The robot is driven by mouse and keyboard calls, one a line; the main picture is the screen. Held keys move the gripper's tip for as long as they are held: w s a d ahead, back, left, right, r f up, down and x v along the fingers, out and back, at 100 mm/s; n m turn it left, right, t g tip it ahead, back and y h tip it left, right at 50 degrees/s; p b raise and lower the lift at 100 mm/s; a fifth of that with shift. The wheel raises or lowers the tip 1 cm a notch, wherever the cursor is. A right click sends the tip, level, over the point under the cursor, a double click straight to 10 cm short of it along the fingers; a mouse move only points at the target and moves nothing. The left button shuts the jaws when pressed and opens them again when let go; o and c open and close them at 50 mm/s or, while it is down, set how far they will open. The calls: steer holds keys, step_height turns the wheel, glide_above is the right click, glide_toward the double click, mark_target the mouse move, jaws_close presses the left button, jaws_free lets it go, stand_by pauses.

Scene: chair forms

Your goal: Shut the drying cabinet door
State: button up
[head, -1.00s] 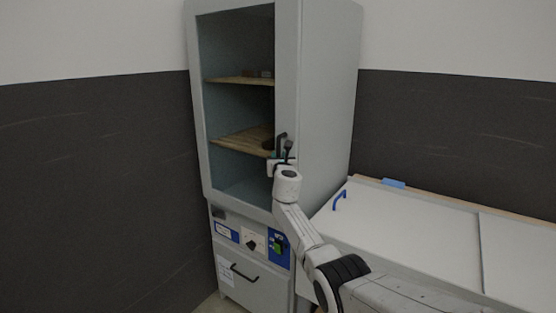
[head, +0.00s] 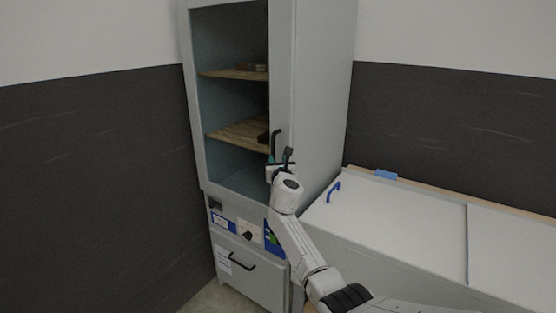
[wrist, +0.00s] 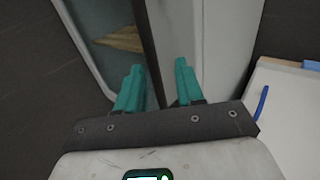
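The tall grey drying cabinet (head: 325,95) stands in the corner, its front compartment visibly open in the head view. The door (head: 284,75) shows as a narrow upright grey panel at the right of the opening, with a dark vertical handle (head: 276,143) near its left edge. My gripper (head: 280,160) is just below and in front of the handle and overlaps its lower end; I cannot tell whether they touch.
Wooden shelves (head: 238,134) show inside the cabinet. A lower drawer (head: 248,271) and control panels (head: 250,232) sit below the opening. A dark wall (head: 90,180) borders the left.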

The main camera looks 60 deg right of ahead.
steer(key=shift+w+a+p+v, duration=0.15)
steer(key=shift+p+v, duration=0.2)
steer(key=shift+v, duration=0.85)
steer(key=shift+w+a+p+v, duration=0.15)
steer(key=shift+p+v, duration=0.2)
steer(key=shift+v, duration=0.85)
steer(key=shift+d, duration=0.1)
steer(key=shift+f, duration=0.1)
steer(key=s+a+f+m+g+y+b, duration=0.1)
steer(key=s+a+f+m+y, duration=0.15)
steer(key=a+f+m, duration=0.4)
steer(key=s+a+f+m+g+y, duration=0.2)
steer(key=s+a+f+m, duration=0.2)
steer(key=a+f, duration=0.4)
steer(key=s+a+f+m+g+y+b, duration=0.1)
steer(key=s+a+f+m+y, duration=0.15)
steer(key=a+f+m, duration=0.45)
steer(key=s+a+f+m+g+y, duration=0.2)
steer(key=s+a+m+y, duration=0.1)
steer(key=s+a, duration=0.8)
steer(key=s+a+f+m+g+y, duration=0.3)
steer(key=s+a+m+y, duration=0.1)
steer(key=s+a, duration=0.7)
steer(key=shift+a+f+m+g+b, duration=0.2)
steer(key=shift+a+m+g+b, duration=0.25)
steer(key=shift+m, duration=0.3)
